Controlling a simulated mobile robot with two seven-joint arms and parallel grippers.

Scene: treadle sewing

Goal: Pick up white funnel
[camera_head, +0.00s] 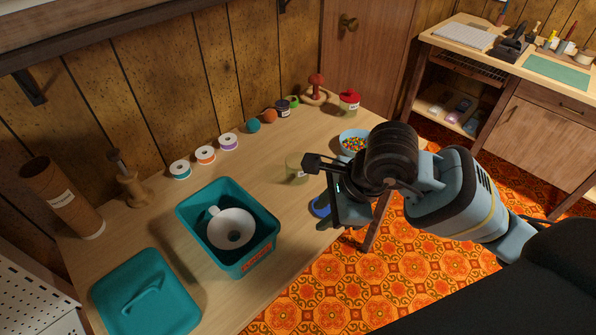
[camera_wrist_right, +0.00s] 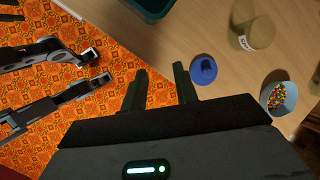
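The white funnel (camera_head: 231,228) lies inside a teal open bin (camera_head: 263,257) on the table, its wide round rim and a narrower spout part showing in the head view. My right gripper (camera_head: 322,192) is open and empty, to the right of the bin near the table's front edge. Its two spread fingers show in the right wrist view (camera_wrist_right: 162,88), with nothing between them. The funnel is not visible in the wrist view, where only a corner of the bin (camera_wrist_right: 150,7) shows. My left gripper (camera_wrist_right: 98,68) appears open and empty over the floor; it is outside the head view.
A teal lid (camera_head: 147,296) lies left of the bin. A blue round lid (camera_wrist_right: 203,70), a labelled jar (camera_wrist_right: 252,32) and a bowl of colourful beads (camera_wrist_right: 279,97) stand near my right gripper. Several thread spools (camera_head: 205,154) line the back. Wood table (camera_head: 250,170) between is clear.

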